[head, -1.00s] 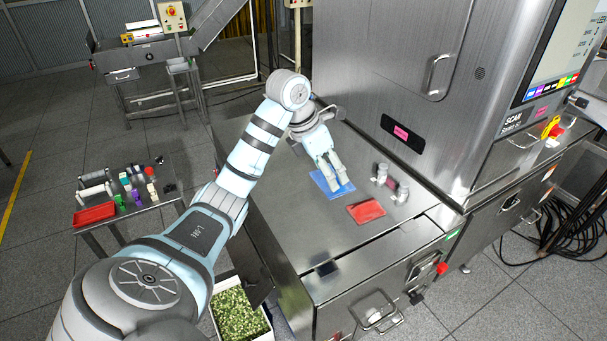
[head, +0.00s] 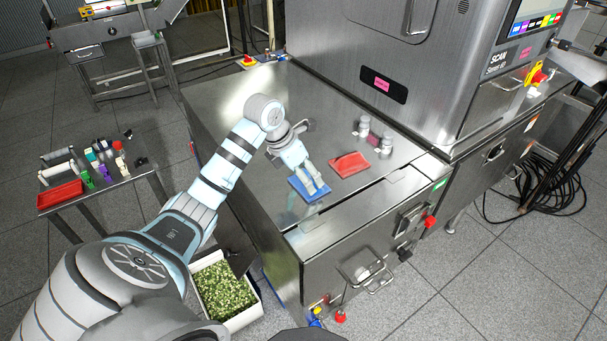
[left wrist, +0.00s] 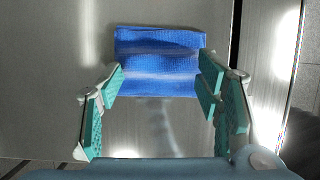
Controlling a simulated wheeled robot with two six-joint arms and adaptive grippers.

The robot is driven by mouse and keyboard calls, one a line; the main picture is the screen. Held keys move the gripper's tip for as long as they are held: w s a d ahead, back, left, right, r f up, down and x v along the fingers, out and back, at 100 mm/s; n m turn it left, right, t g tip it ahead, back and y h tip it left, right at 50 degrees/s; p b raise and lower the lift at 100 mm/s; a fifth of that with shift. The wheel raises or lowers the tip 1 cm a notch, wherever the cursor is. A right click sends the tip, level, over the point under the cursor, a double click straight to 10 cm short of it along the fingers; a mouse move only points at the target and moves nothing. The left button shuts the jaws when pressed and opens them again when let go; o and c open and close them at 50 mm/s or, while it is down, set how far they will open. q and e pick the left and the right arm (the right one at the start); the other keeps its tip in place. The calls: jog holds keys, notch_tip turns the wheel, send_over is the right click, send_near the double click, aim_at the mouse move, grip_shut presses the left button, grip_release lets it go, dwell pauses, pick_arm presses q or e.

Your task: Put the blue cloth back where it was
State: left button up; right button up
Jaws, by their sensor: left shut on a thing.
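The blue cloth (head: 309,194) is a flat blue rectangle over the left front part of the steel table top (head: 235,110). My left gripper (head: 312,181) is shut on it, reaching down from behind. In the left wrist view, the cloth (left wrist: 160,72) spans between the teal fingers of the left gripper (left wrist: 162,88), slightly wavy. I cannot tell whether the cloth touches the steel or hangs just above it. My right gripper is not in view.
A red cloth (head: 349,164) lies behind and right of the blue one, with small bottles (head: 373,138) beyond it. The scanner cabinet (head: 400,70) stands at the back. A side table (head: 110,185) holds a red tray (head: 60,195).

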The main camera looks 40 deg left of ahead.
pick_arm(q)
jog(key=shift+f, duration=0.1)
jog(key=o, duration=1.3)
jog(key=shift+r, duration=0.2)
jog(key=v, duration=1.2)
jog(key=shift+f, duration=0.15)
